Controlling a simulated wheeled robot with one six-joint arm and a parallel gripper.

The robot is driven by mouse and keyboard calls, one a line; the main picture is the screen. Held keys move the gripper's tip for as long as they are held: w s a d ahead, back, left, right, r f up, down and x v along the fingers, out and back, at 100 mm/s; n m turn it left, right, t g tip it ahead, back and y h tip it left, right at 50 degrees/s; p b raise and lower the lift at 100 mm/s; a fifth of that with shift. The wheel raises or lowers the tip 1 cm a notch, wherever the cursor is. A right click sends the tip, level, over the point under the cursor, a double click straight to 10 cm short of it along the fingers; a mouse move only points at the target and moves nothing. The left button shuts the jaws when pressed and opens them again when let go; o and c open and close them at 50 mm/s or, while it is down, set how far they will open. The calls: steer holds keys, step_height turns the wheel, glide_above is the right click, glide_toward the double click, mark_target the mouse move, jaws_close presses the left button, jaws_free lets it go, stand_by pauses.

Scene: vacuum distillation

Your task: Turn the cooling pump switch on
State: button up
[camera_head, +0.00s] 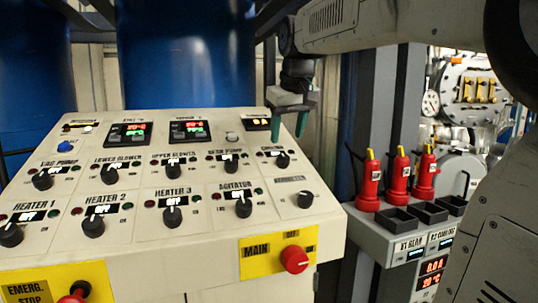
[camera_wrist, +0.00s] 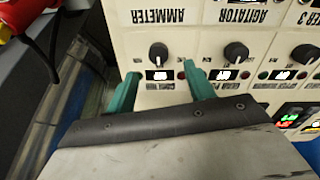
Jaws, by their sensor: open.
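The cooling pump switch (camera_head: 282,160) is a black rotary knob at the right end of the back knob row on the sloping panel. Its small display sits beside it, too small to read. In the wrist view the panel appears upside down, and this knob (camera_wrist: 158,55) shows ahead of the space between my fingertips. My gripper (camera_head: 287,117) is above the panel's back right corner, behind the knob and apart from it. Its green fingers (camera_wrist: 163,84) are open with nothing between them. The left finger's lower part is partly hidden in the wrist view.
The gear pump knob (camera_wrist: 237,52) is close beside the right finger in the wrist view. More knobs and displays fill the panel (camera_head: 215,250). A red main knob (camera_head: 294,259) is at its front.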

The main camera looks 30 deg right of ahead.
mark_target(284, 157)
steer(key=x, duration=0.7)
steer(key=shift+w+d+f, duration=0.15)
steer(key=shift+w+d, duration=0.05)
steer(key=shift+w, duration=0.1)
steer(key=c, duration=1)
